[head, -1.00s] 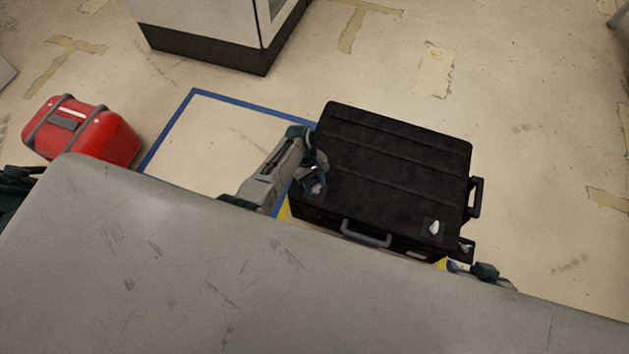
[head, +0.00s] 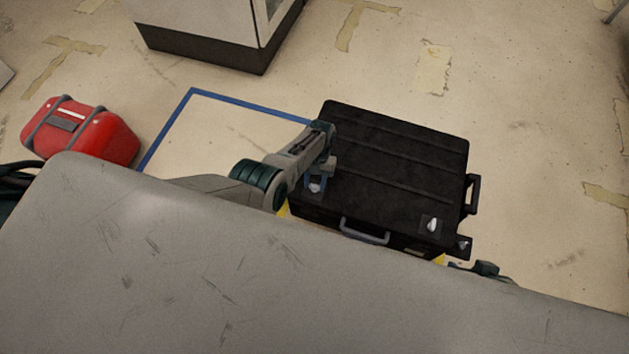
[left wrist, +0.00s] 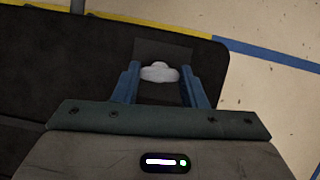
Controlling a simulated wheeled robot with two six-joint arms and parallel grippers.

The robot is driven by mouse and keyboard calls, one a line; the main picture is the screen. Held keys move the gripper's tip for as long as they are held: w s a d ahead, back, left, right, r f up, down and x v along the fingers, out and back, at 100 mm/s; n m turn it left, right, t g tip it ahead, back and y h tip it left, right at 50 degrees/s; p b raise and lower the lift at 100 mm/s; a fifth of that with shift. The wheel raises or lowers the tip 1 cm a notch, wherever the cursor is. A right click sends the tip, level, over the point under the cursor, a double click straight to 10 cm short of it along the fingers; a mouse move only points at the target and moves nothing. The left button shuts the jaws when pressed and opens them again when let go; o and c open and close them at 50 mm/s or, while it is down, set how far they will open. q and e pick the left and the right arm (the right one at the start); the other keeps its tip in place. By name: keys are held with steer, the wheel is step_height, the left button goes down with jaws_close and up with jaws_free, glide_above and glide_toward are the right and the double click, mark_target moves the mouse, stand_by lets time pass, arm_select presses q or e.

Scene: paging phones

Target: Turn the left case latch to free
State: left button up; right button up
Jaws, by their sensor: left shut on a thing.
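The black case (head: 395,165) lies flat on the floor, with a grey front handle (head: 364,231). Its left latch (head: 315,188) is a small pale knob near the front left corner of the lid. My left gripper (head: 317,183) reaches down over that corner. In the left wrist view, the latch (left wrist: 160,72) sits between the blue fingers of my left gripper (left wrist: 160,80), which is shut on it. The right latch (head: 433,225) is a pale knob near the front right corner. Part of my right arm shows beyond the case's right front, but its jaws cannot be made out.
A red case (head: 82,130) stands on the floor at the left. Blue tape (head: 240,101) marks the floor beside the black case. A white and dark cabinet (head: 205,45) stands at the back. The floor right of the black case is clear.

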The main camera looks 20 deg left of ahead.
arm_select(q)
steer(key=shift+m, duration=0.5)
arm_select(e)
steer(key=shift+r, duration=0.1)
arm_select(q)
steer(key=shift+y, duration=0.3)
arm_select(e)
steer(key=shift+w, duration=0.15)
arm_select(q)
steer(key=o, duration=1)
steer(key=p+v, duration=0.2)
steer(key=v, duration=0.3)
steer(key=shift+r+p, duration=0.3)
step_height(320, 180, up, 4)
steer(key=p, duration=0.1)
glide_above(317, 183)
steer(key=w, duration=0.2)
steer(key=shift+w+d+r, duration=0.1)
steer(key=shift+r, duration=0.3)
arm_select(e)
steer(key=d+f+g, duration=0.1)
steer(key=d+f+g+h, duration=0.1)
steer(key=shift+s+d+g, duration=0.3)
steer(key=shift+s, duration=0.1)
